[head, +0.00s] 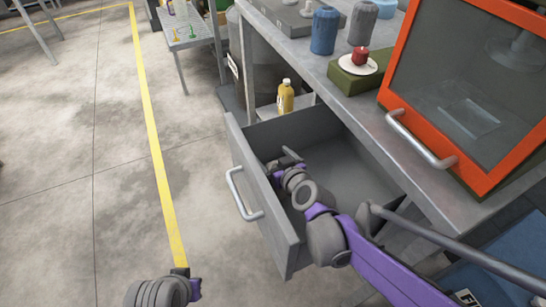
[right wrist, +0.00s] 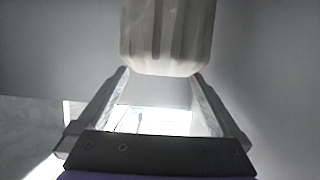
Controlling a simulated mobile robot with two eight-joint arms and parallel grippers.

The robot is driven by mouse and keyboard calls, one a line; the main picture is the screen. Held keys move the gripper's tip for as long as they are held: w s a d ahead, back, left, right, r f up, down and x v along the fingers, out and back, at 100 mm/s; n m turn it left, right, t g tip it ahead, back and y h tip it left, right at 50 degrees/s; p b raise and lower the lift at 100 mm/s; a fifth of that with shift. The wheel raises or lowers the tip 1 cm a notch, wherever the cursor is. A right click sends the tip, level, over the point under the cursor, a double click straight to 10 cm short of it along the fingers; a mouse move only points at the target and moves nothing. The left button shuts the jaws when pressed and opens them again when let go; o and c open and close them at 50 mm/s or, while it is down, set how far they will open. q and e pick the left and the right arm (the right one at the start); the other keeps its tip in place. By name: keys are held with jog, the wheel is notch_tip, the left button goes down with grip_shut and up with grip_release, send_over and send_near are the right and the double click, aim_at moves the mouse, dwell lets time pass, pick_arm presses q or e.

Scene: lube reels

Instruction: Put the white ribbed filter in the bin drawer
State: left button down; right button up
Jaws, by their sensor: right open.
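The bin drawer (head: 350,165) is pulled open below the workbench, with its grey front (head: 262,195) and bar handle (head: 240,195) facing left. My right gripper (head: 284,160) reaches down inside it near the front panel. The white ribbed filter (right wrist: 166,35) shows in the right wrist view at the top, in line with the gap between the open fingertips. I cannot tell whether it touches them or the drawer floor. In the head view the filter is hidden. My left gripper (head: 184,275) shows only partly at the bottom edge, its jaws unclear.
On the bench (head: 285,40) stand blue and grey ribbed filters (head: 325,30), a green block with a white dish and red piece (head: 358,65), and an orange-framed cabinet (head: 450,90). A yellow bottle (head: 286,97) stands behind the drawer.

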jog(key=p+v, duration=0.2)
jog(key=v, duration=0.6)
jog(key=shift+w+r, duration=0.2)
jog(key=shift+r, duration=0.15)
dwell(0.8)
